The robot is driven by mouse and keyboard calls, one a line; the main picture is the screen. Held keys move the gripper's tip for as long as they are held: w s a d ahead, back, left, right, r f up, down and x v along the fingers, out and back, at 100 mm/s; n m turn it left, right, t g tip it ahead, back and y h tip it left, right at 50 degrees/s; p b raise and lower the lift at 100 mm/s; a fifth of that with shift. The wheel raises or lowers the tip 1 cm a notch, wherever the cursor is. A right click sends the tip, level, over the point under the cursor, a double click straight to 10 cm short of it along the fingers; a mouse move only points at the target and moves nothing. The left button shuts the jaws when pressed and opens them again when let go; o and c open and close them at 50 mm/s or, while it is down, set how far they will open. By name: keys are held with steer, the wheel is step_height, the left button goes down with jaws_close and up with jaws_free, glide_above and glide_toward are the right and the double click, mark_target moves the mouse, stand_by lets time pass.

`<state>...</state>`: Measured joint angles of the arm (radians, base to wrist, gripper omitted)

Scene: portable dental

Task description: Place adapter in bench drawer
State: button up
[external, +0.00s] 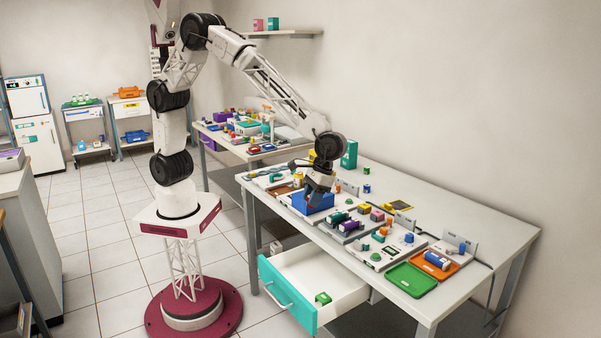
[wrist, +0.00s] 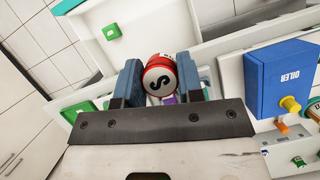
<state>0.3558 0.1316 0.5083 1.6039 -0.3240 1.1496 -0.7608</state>
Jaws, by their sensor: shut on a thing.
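My gripper (wrist: 159,72) has its two blue fingers closed around a red-and-white round piece (wrist: 160,77) with a black S-shaped mark on its end. I cannot tell from its look whether this piece is the adapter. In the external view my gripper (external: 318,184) is over the bench's near side, by the blue oiler box, and hides most of the held piece. The bench drawer (external: 291,299) is pulled open below the bench's front edge, with a teal front and a white inside. A small green piece (external: 323,298) lies in it; it also shows in the wrist view (wrist: 111,31).
The blue oiler box (wrist: 283,77) stands close to the right of my gripper. Trays of several small coloured parts cover the bench top (external: 465,213). A green tray (external: 410,279) lies at its near right end. Most of the drawer floor is clear.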

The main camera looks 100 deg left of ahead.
steer(key=s+d+m, duration=0.3)
steer(key=s+d, duration=0.1)
steer(key=s, duration=0.2)
glide_above(292, 278)
step_height(292, 278, down, 17)
steer(key=shift+g+y, duration=0.3)
steer(key=shift+y, duration=0.1)
steer(key=shift+d, duration=0.1)
steer(key=shift+f, duration=3.15)
steer(key=shift+f, duration=1.85)
steer(key=shift+f, duration=0.15)
